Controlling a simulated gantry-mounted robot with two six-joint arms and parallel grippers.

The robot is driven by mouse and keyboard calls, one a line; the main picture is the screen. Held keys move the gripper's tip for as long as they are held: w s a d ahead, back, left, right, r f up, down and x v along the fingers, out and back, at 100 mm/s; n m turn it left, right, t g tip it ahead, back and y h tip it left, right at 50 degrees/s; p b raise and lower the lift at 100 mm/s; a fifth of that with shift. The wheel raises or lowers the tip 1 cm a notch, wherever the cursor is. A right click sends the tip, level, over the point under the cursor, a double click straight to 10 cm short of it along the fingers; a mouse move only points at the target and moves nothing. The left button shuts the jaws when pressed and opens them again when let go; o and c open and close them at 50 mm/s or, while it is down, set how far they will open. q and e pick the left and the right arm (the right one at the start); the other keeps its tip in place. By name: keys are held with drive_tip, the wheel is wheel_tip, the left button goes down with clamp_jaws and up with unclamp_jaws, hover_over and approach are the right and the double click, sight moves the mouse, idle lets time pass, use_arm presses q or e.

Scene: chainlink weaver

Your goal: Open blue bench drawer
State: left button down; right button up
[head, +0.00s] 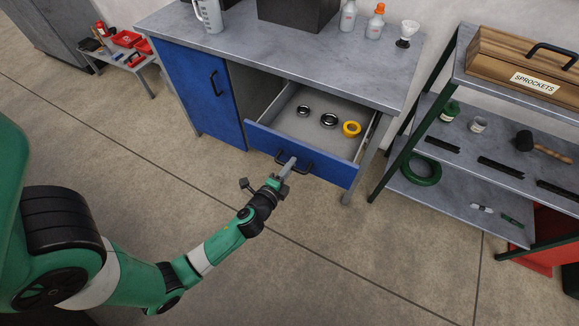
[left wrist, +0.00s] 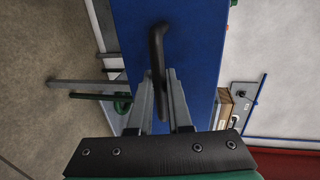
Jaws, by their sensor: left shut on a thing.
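The blue bench drawer (head: 330,164) stands pulled out from the grey-topped bench, its inside in plain view. Two dark rings and a yellow ring (head: 351,129) lie in it. My left gripper (head: 287,166) is at the drawer's black handle (head: 306,166), shut on the bar near its left end. In the left wrist view the handle (left wrist: 157,50) runs down between the two grey fingers (left wrist: 161,98) in front of the blue drawer face (left wrist: 190,40). My right gripper is in neither view.
The bench top (head: 320,55) carries a jug, a dark box and bottles. A blue cabinet door (head: 197,92) is shut left of the drawer. A metal shelf (head: 455,190) stands close on the right. Floor in front of the drawer is clear apart from my arm.

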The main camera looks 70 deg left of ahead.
use_arm(q)
drive_tip(key=shift+s+d, duration=0.15)
drive_tip(key=c, duration=0.8)
unclamp_jaws()
drive_tip(key=shift+c, duration=0.2)
drive_tip(key=v, duration=1.1)
drive_tip(key=shift+s, duration=0.2)
drive_tip(key=shift+d, duration=0.1)
